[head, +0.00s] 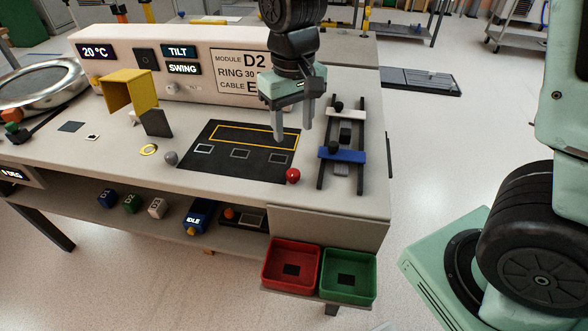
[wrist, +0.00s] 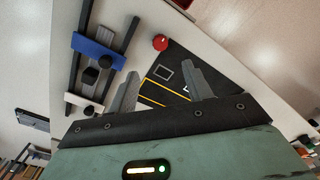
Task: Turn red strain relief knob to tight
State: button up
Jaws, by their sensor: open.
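The red knob (head: 293,176) stands on the bench top at the front right corner of the black mat (head: 225,167). In the wrist view the red knob (wrist: 160,42) shows beyond the fingertips, between them and a little above, with a small light mark on its top. I cannot read its setting. My gripper (head: 293,138) points down over the right part of the mat, above and behind the knob. Its two fingers are apart with nothing between them, and they do not touch the knob. The fingers also show in the wrist view (wrist: 163,82).
Right of the knob is a rail fixture with a blue clamp bar (head: 342,156) and a white bar (head: 346,113), both with black knobs. A grey knob (head: 171,158) stands left of the mat. Red (head: 290,265) and green (head: 347,275) bins hang at the front. A sign panel (head: 175,67) stands behind.

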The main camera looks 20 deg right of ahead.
aim_at(293, 172)
notch_tip(293, 172, down, 12)
jog(key=shift+f+b, duration=0.1)
jog(key=shift+b, duration=0.4)
jog(key=c, duration=1)
